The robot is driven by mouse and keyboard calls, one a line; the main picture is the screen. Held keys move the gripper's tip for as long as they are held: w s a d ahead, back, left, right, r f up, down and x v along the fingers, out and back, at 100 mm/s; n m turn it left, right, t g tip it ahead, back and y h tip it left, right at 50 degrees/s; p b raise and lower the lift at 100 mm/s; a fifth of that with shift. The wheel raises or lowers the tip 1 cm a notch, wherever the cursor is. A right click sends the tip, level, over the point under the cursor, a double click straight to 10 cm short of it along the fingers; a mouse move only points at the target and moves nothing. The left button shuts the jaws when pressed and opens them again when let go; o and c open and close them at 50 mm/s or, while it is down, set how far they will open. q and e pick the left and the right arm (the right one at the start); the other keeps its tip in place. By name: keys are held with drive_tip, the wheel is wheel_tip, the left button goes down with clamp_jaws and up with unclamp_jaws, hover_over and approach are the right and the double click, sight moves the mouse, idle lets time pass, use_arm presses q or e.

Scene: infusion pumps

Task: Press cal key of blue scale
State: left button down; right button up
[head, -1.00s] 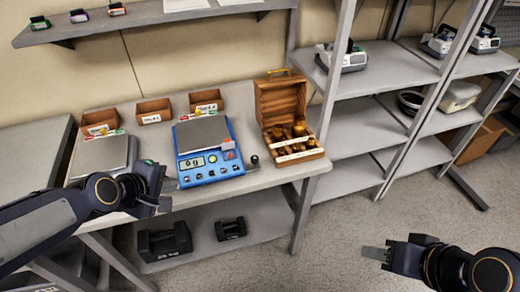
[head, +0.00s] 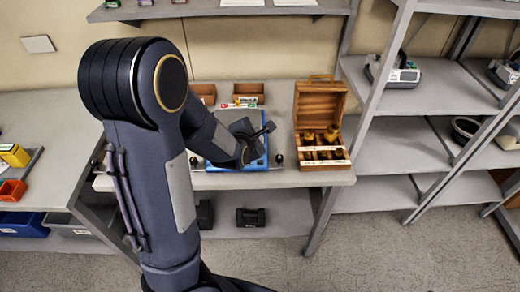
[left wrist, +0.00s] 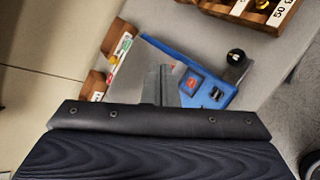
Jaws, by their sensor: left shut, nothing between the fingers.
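The blue scale (head: 262,162) sits on the bench in the head view, mostly hidden behind my left arm and gripper. My left gripper (head: 262,132) is over the scale, its fingers shut and empty. In the left wrist view, the scale's blue body (left wrist: 228,92) shows with its metal pan (left wrist: 140,72), an orange-red key (left wrist: 192,83) and a dark key (left wrist: 216,94). The shut fingers (left wrist: 166,84) appear over the pan beside these keys. I cannot read which key is cal, and whether the fingers touch anything is unclear. My right gripper is out of view.
An open wooden weight box (head: 320,150) stands right of the scale, with a dark round knob (left wrist: 236,57) between them. Small brown bins (head: 249,91) stand behind the scale. A wall shelf (head: 225,11) hangs above, and a shelving rack (head: 400,100) stands at right.

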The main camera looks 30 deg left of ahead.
use_arm(q)
drive_tip(key=shift+f, duration=0.1)
drive_tip(key=f+b, duration=0.2)
drive_tip(key=w+f+b, duration=0.1)
drive_tip(key=f+b, duration=0.1)
drive_tip(key=f, duration=0.1)
drive_tip(key=a+f+b, duration=0.1)
drive_tip(key=f+b, duration=0.1)
drive_tip(key=shift+w+f+b, duration=0.3)
drive_tip(key=shift+w, duration=0.05)
drive_tip(key=shift+w+a+f+b, duration=0.15)
drive_tip(key=shift+f+b, duration=0.25)
drive_tip(key=shift+b, duration=0.2)
idle(1.3)
drive_tip(key=shift+f+b, duration=0.4)
drive_tip(key=shift+b, duration=0.35)
drive_tip(key=shift+w+f+b, duration=0.15)
drive_tip(key=shift+f+b, duration=0.15)
drive_tip(key=shift+b, duration=0.25)
idle(0.3)
idle(0.4)
drive_tip(key=shift+s+r+p, duration=0.2)
drive_tip(key=shift+r+p, duration=0.25)
drive_tip(key=shift+r, duration=0.3)
